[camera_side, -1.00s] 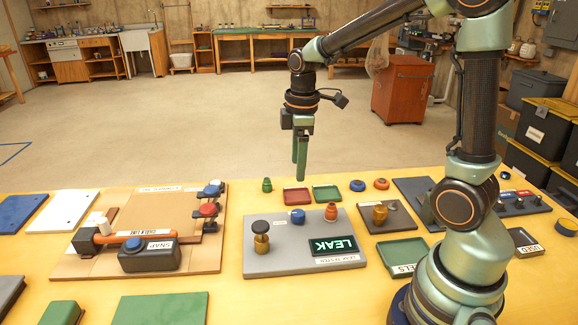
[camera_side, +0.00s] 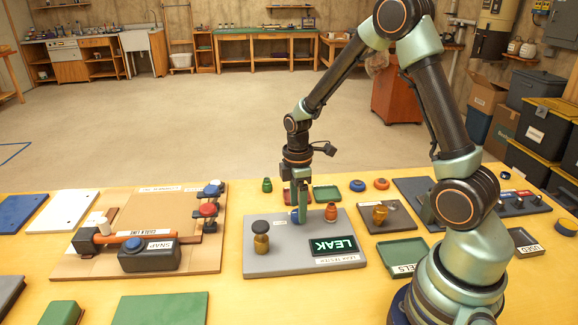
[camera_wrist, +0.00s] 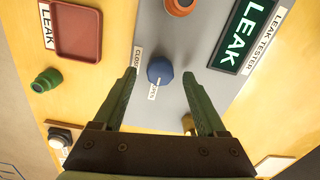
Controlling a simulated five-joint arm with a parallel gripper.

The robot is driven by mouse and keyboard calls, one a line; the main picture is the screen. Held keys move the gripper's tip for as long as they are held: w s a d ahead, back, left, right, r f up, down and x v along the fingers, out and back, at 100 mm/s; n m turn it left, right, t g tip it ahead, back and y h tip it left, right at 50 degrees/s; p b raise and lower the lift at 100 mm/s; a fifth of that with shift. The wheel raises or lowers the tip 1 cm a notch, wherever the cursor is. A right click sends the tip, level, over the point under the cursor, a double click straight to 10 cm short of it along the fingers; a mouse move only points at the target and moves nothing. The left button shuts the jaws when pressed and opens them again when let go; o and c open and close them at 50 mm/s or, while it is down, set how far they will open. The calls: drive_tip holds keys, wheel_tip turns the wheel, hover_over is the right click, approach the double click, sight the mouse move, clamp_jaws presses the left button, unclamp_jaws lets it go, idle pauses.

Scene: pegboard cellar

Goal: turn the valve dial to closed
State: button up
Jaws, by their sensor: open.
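The valve dial is a blue round knob (camera_wrist: 160,69) on the grey leak tester board (camera_wrist: 199,42). In the wrist view a label reading CLOSED (camera_wrist: 137,57) lies to its left, and a second small label (camera_wrist: 153,88), hard to read, lies just below it. A pale mark on the dial's lower edge points toward that lower label. My gripper (camera_wrist: 160,75) is open, with one green finger on each side of the dial and gaps between. In the side view my gripper (camera_side: 299,211) is down at the board and partly hides the dial (camera_side: 294,216).
The LEAK display (camera_side: 333,246), an orange fitting (camera_side: 331,212) and a brass fitting with a dark knob (camera_side: 261,236) share the board. A red tray (camera_side: 287,197) and green tray (camera_side: 327,193) lie behind. The chalk line board (camera_side: 150,210) stands left.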

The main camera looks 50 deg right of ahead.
drive_tip(key=shift+f, duration=0.75)
clamp_jaws()
